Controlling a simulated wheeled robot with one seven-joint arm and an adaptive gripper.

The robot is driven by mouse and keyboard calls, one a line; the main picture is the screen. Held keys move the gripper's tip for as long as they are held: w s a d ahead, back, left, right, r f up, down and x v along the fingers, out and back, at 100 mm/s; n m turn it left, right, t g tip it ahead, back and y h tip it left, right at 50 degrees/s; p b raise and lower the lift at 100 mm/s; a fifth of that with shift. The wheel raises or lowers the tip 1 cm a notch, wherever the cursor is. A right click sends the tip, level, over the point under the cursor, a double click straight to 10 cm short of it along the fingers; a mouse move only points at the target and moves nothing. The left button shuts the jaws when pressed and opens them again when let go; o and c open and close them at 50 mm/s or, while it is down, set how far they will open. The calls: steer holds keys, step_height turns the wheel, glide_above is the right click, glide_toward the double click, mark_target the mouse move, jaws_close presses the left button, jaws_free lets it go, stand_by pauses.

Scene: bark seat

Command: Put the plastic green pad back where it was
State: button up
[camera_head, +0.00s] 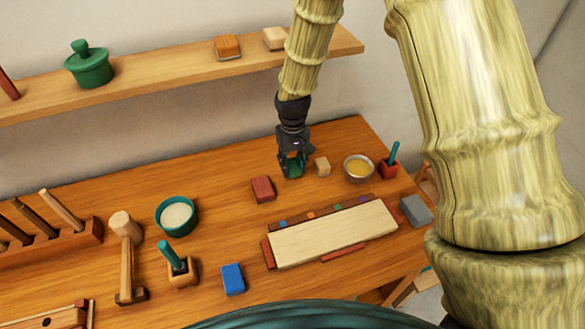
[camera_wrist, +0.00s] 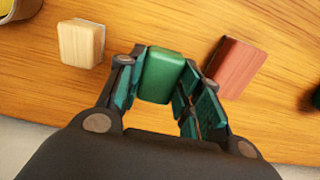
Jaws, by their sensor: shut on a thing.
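The green pad (camera_wrist: 162,75) is a small block with rounded edges. My gripper (camera_wrist: 158,85) is shut on it, with a finger on each side in the wrist view. In the head view my gripper (camera_head: 293,166) points down at the back of the wooden table, and the green pad (camera_head: 293,170) shows partly between its fingers. It is low over the table; I cannot tell whether the pad touches the wood.
A red block (camera_head: 262,189) lies left of my gripper and a pale wooden block (camera_head: 322,166) right of it, both close. A yellow-filled bowl (camera_head: 358,168) and a red holder (camera_head: 389,169) stand further right. A shelf (camera_head: 150,87) runs above the table, behind.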

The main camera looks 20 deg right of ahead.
mark_target(292, 172)
steer(key=shift+f+p, duration=0.85)
steer(key=shift+f, duration=0.9)
steer(key=shift+f, duration=0.15)
steer(key=o, duration=0.9)
steer(key=shift+r+b, duration=1.9)
steer(key=shift+r, duration=4.25)
